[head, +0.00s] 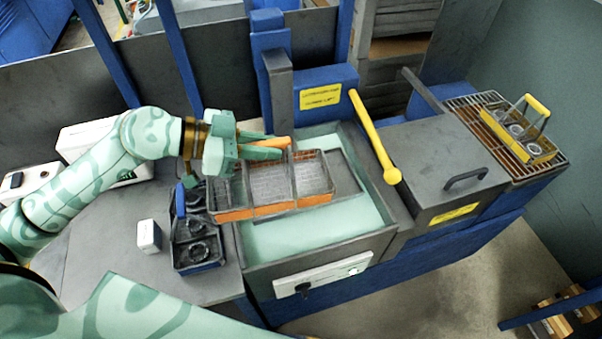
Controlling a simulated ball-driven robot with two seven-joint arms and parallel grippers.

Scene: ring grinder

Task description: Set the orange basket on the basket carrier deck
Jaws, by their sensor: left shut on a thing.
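The orange basket (318,199) is a three-compartment wire tray with orange ends and an orange handle. It is over the dark deck plate (346,178), which looks like the basket carrier deck, in the pale green basin. The plate shows past the basket's right end; the rest is hidden under it. I cannot tell whether the basket touches the plate. My left gripper (270,152) is shut on the basket's orange handle, above its back left part. My right gripper is not in view.
A blue basket with dark rings (195,252) and a small white box (149,236) stand left of the basin. A yellow lever (373,135) rises at its right. A yellow basket (520,140) sits on the far right rack (484,132). A blue post (270,60) stands behind.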

